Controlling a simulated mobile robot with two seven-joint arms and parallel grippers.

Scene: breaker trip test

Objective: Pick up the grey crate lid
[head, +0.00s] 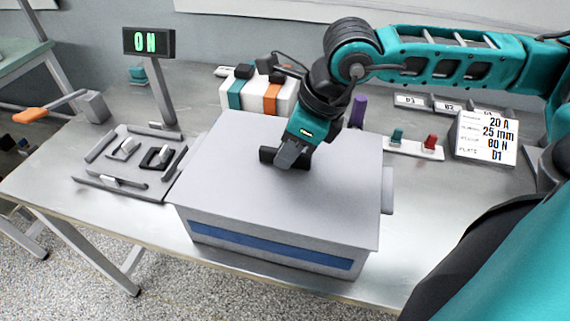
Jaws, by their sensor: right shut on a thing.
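The grey crate lid (325,205) lies flat on top of a grey crate (212,231) with a blue stripe along its front. My right gripper (283,157) reaches down from the upper right onto the middle of the lid. It is shut on the lid's grip, which the fingers mostly hide. The lid shows no clear gap above the crate. My left gripper is out of view.
A label card (486,138) and a strip with teal and red pegs (414,148) stand right.

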